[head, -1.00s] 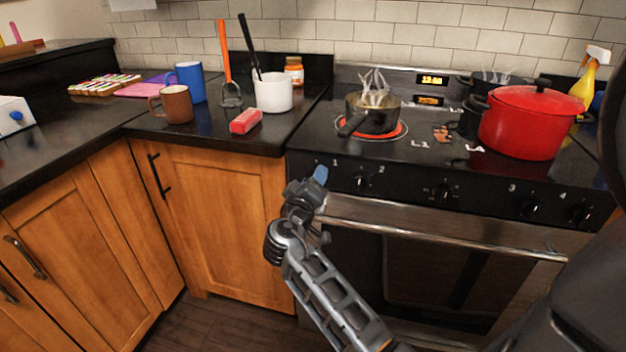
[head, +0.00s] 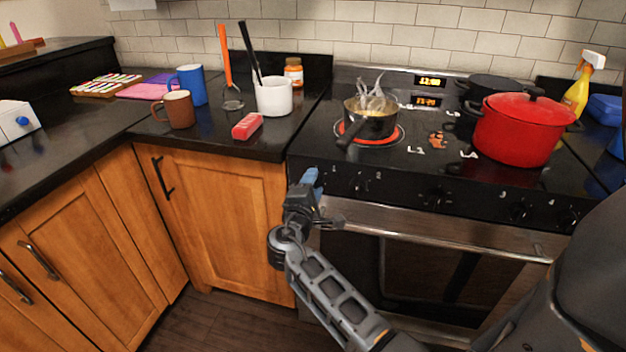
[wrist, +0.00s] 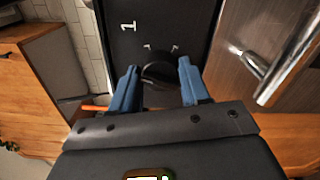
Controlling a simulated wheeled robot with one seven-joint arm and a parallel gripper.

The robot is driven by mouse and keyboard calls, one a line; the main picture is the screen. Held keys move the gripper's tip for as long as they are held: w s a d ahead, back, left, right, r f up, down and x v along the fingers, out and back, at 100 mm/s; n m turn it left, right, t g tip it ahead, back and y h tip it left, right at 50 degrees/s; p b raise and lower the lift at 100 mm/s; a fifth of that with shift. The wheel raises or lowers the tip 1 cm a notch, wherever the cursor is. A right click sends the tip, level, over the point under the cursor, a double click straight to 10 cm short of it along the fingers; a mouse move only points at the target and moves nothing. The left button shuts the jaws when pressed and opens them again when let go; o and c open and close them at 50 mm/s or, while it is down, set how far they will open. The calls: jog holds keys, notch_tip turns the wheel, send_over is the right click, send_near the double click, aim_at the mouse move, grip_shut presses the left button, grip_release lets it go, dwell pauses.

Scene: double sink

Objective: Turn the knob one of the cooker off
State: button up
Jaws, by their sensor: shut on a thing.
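The cooker (head: 430,190) has a black front panel with a row of dark knobs. Knob one (wrist: 158,68) shows in the wrist view beside the white number 1, between my two blue fingertips. My gripper (head: 310,180) is shut on it at the panel's left end; the wrist view shows my gripper (wrist: 160,84) too. In the head view my fingers hide the knob. The front left burner (head: 396,136) glows red under a steaming small pot (head: 370,122).
A red pot (head: 518,130) and a black pan (head: 490,84) stand on the right of the cooktop. The oven handle (head: 440,232) sticks out below the knobs. Wooden cabinets (head: 220,220) are left of the cooker. The counter holds mugs, a white utensil pot (head: 274,97) and a red block (head: 247,126).

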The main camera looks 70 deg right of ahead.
jog(key=shift+n+p, duration=0.85)
jog(key=shift+n, duration=0.75)
jog(key=o, duration=1.1)
jog(key=shift+c, duration=0.2)
jog(key=a, duration=0.7)
jog(key=shift+s+a+b, duration=0.25)
jog(key=shift+a+b, duration=0.15)
